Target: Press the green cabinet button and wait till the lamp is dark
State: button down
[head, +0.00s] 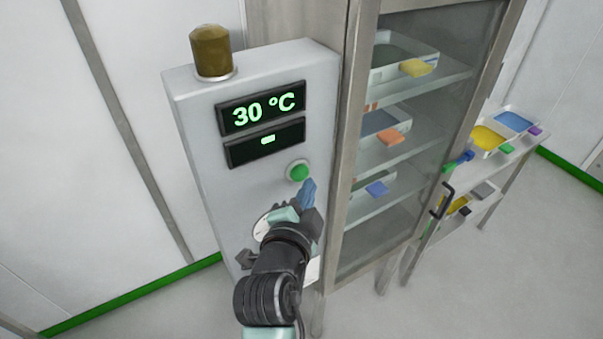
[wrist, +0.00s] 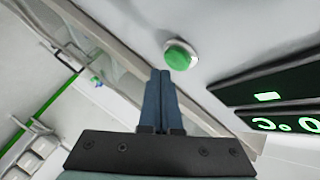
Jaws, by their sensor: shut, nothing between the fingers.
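The green button (head: 299,172) sits in a pale round collar on the front of the grey control cabinet (head: 195,125). It also shows in the wrist view (wrist: 179,56), just beyond and slightly right of my fingertips. The lamp (head: 211,50) on top of the cabinet is a dull brown-amber and looks unlit. The upper display (head: 261,107) reads 30 °C and the lower display (head: 265,143) shows a small green bar. My gripper (head: 309,184) is shut and empty, its blue fingers just below the button. In the wrist view my gripper (wrist: 161,73) shows a gap to the button.
A glass-fronted drying cabinet (head: 345,130) with trays on shelves stands right of the control cabinet, with a dark door handle (head: 443,200). A side table (head: 512,150) with coloured trays and blocks stands farther right. The floor (head: 540,260) at the right is clear.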

jog(key=shift+w, duration=0.1)
dwell(0.7)
jog(key=shift+w+a+b, duration=0.25)
jog(key=shift+w+b, duration=0.05)
jog(key=shift+b, duration=0.1)
jog(key=shift+w+a+b, duration=0.35)
jog(key=shift+w+b, duration=0.05)
jog(key=shift+b, duration=0.05)
dwell(0.7)
dwell(0.3)
jog(key=shift+s+d, duration=0.55)
jog(key=shift+s, duration=0.25)
jog(key=shift+s+d+p, duration=0.35)
jog(key=shift+s+d, duration=0.4)
jog(key=shift+s, duration=0.25)
jog(key=shift+s+d+p, duration=0.3)
jog(key=shift+s+d, duration=0.45)
jog(key=shift+s, duration=0.25)
